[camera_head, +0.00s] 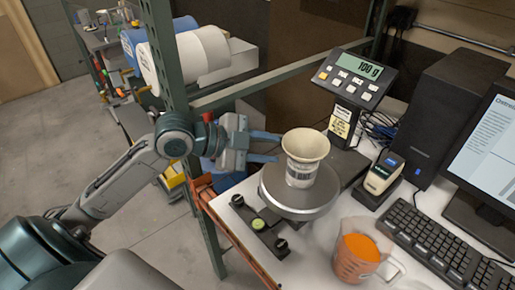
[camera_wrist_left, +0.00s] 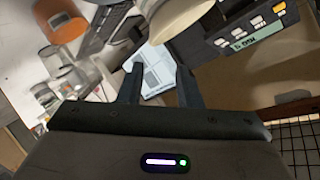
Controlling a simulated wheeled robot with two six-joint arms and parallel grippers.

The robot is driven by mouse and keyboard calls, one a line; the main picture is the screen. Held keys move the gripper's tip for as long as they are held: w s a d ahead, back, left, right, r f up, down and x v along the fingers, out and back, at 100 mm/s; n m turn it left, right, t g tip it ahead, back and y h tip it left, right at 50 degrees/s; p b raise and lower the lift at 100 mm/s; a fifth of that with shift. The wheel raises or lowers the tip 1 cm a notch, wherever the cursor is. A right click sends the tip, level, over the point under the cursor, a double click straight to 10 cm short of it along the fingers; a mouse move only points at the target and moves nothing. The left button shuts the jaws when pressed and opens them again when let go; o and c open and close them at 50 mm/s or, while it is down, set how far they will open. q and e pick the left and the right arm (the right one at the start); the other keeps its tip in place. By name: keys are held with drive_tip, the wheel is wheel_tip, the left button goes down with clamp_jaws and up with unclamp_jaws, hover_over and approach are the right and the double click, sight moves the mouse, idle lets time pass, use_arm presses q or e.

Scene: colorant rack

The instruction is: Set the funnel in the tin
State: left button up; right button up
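The cream funnel (camera_head: 306,146) sits upright, wide end up, on top of the small labelled tin (camera_head: 300,177). Its lower end is hidden, seemingly inside the tin. The tin stands on the round metal scale plate (camera_head: 292,206). My left gripper (camera_head: 279,148) is open and empty, just left of the funnel and tin, its fingers pointing at them with a small gap. In the left wrist view the funnel (camera_wrist_left: 178,22) shows at the top, beyond the two spread fingers (camera_wrist_left: 160,82). My right gripper is not in view.
The scale display (camera_head: 356,74) reads 100 g behind the tin. An orange-filled jug (camera_head: 358,250) stands at the front, and a label printer (camera_head: 383,174) to the right. A keyboard (camera_head: 440,240) and monitor (camera_head: 490,150) fill the right. A green rack post (camera_head: 170,80) stands near my left arm.

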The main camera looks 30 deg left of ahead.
use_arm(q)
drive_tip(key=shift+b+v, duration=0.45)
drive_tip(key=shift+v, duration=0.55)
drive_tip(key=shift+s, duration=0.1)
idle(1.6)
